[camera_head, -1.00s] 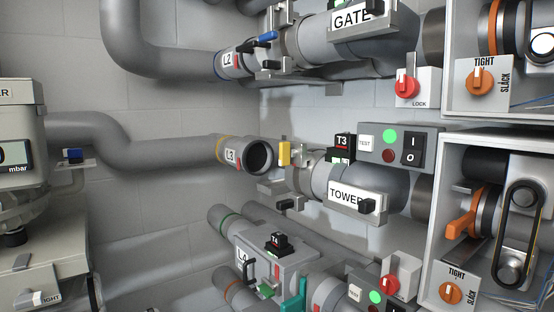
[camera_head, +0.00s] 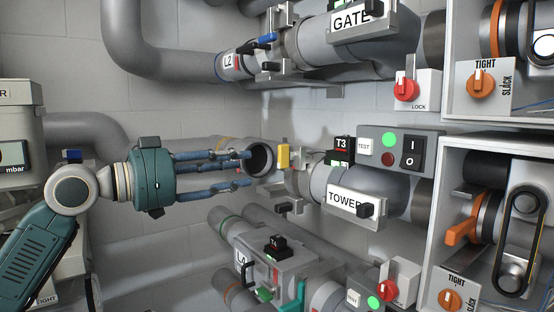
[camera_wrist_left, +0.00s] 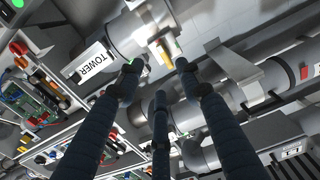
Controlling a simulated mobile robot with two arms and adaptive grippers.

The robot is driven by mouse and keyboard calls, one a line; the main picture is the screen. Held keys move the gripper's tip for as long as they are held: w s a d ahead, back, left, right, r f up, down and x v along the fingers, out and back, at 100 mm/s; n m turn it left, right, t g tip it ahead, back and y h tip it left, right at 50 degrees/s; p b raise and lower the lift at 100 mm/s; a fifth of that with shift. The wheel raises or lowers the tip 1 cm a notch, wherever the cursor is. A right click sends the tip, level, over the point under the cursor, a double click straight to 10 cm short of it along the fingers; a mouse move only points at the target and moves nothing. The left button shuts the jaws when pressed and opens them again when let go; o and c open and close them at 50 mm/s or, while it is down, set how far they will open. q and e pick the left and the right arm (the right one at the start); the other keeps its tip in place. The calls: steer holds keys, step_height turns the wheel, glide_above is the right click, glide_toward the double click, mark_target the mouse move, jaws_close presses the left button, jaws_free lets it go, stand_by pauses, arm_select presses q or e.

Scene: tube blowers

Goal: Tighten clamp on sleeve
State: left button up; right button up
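My left gripper (camera_head: 243,168) comes in from the left with its blue fingers spread and nothing visible between the tips. Its fingers lie in front of the open pipe end (camera_head: 262,159), covering its label; whether they touch it I cannot tell. To the right of the mouth are a yellow tab (camera_head: 283,154) and a metal bracket with a black handle (camera_head: 289,205) by the TOWER pipe (camera_head: 324,184). In the left wrist view the spread fingertips (camera_wrist_left: 157,75) are near the TOWER label (camera_wrist_left: 91,62). An orange lever (camera_head: 461,231) sits on a ring in the right cabinet. Which part is the task's clamp or sleeve is unclear. My right gripper is not visible.
The GATE pipe (camera_head: 345,54) runs above and the L4 unit (camera_head: 275,262) lies below. A switch box (camera_head: 402,148) and orange TIGHT/SLACK knobs (camera_head: 481,85) are at the right. A gap separates the open pipe mouth from the TOWER pipe.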

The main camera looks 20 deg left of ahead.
mark_target(280, 159)
arm_select(q)
steer(key=p+x, duration=0.1)
steer(key=x, duration=0.2)
steer(key=p+x, duration=0.1)
steer(key=x, duration=0.2)
steer(key=r+p+x, duration=0.1)
steer(key=p+x, duration=0.1)
steer(key=x, duration=0.1)
steer(key=shift+w+d, duration=0.2)
steer(key=shift+w, duration=0.15)
steer(key=shift+w+d, duration=0.3)
steer(key=shift+w, duration=0.05)
jaws_close()
